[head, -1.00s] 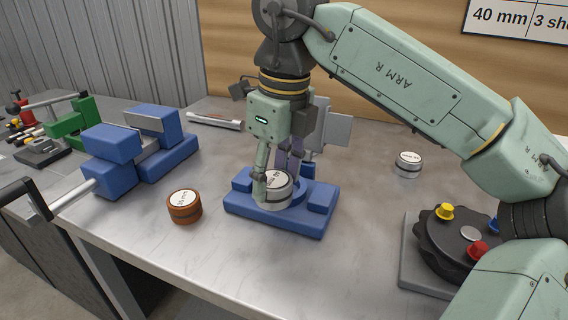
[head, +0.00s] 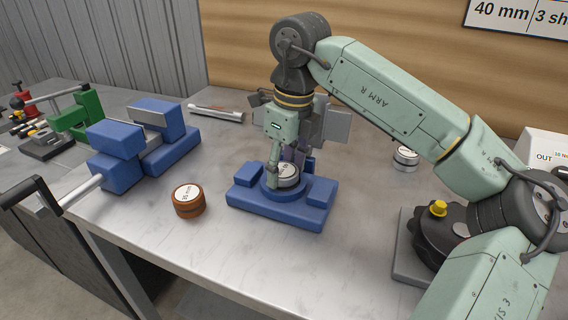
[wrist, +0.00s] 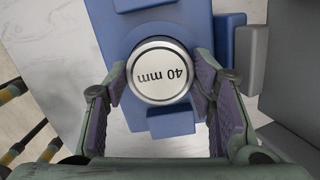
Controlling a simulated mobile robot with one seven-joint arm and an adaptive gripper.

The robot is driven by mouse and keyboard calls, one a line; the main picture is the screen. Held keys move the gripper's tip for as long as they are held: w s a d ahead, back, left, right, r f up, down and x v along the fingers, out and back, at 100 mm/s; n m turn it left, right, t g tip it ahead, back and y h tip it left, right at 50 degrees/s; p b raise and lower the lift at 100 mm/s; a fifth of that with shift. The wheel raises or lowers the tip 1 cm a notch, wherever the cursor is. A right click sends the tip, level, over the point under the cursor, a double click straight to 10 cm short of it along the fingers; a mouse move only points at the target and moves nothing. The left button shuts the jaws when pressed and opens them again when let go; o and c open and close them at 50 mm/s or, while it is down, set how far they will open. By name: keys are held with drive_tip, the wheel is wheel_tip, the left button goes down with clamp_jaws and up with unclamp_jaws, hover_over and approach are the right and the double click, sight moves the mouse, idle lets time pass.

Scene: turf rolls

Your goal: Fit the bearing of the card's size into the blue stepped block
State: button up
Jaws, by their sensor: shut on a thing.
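The card (head: 512,22) on the back wall reads "40 mm", and its right part is cut off. The blue stepped block (head: 252,205) lies on the bench with a round blue seat in its middle. My gripper (head: 284,178) is shut on a silver bearing (head: 289,175) with a white top. In the wrist view this bearing (wrist: 159,72) reads "40 mm" and sits between the two fingers. It stands upright within the seat's outline, its top above the blue rim. How deep it sits is hidden.
A brown bearing (head: 189,201) stands left of the block, and another silver bearing (head: 405,157) at the right back. A blue vise (head: 118,160) is at the left. The bench front is clear.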

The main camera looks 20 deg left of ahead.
sight(291, 173)
drive_tip(key=shift+f, duration=0.15)
drive_tip(key=o, duration=1.4)
drive_tip(key=r, duration=0.4)
drive_tip(key=d+r, duration=0.1)
drive_tip(key=r, duration=0.3)
drive_tip(key=r+b, duration=0.1)
drive_tip(key=r, duration=0.3)
drive_tip(key=shift+s+d+r, duration=0.1)
drive_tip(key=shift+s+d, duration=0.05)
drive_tip(key=shift+d, duration=0.1)
